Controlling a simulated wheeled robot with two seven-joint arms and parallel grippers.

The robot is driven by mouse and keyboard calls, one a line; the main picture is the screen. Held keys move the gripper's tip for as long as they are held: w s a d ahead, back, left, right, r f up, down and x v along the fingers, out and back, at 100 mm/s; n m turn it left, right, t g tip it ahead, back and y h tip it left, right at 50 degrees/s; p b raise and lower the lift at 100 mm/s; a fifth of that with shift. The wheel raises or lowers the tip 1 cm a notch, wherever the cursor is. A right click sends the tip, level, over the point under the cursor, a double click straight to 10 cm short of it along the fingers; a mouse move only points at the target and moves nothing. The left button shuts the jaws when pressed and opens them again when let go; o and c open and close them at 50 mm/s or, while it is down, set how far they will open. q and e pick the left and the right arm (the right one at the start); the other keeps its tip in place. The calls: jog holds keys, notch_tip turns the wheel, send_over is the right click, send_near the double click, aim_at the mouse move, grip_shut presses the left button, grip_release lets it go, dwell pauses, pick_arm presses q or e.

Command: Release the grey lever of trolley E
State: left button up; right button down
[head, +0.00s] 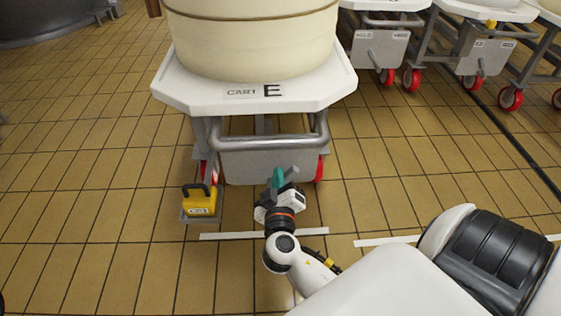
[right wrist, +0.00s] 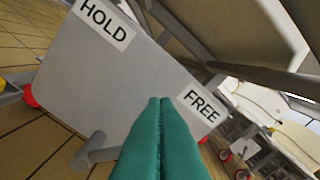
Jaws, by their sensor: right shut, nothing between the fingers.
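Trolley E (head: 252,92) has a white top marked "CART E" and carries a cream vat. Its grey front plate (head: 245,165) hangs below a tubular bar. In the right wrist view the plate (right wrist: 100,80) fills the middle, tilted, with "HOLD" at upper left and "FREE" at right. A short grey rod (right wrist: 90,152), likely the lever, shows at the plate's lower edge, left of the fingers; which label it points to I cannot tell. My right gripper (head: 278,177) is shut and empty in front of the plate; its teal fingertips (right wrist: 160,100) lie together. My left gripper is out of view.
A yellow block with a black handle (head: 199,203) sits on the floor left of my right gripper. White floor strips (head: 230,236) lie before the trolley. Other trolleys (head: 380,45) stand at upper right. The tiled floor at left is clear.

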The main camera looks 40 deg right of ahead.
jog(key=p+v, duration=0.1)
jog(key=v, duration=0.7)
jog(key=shift+d+f, duration=0.1)
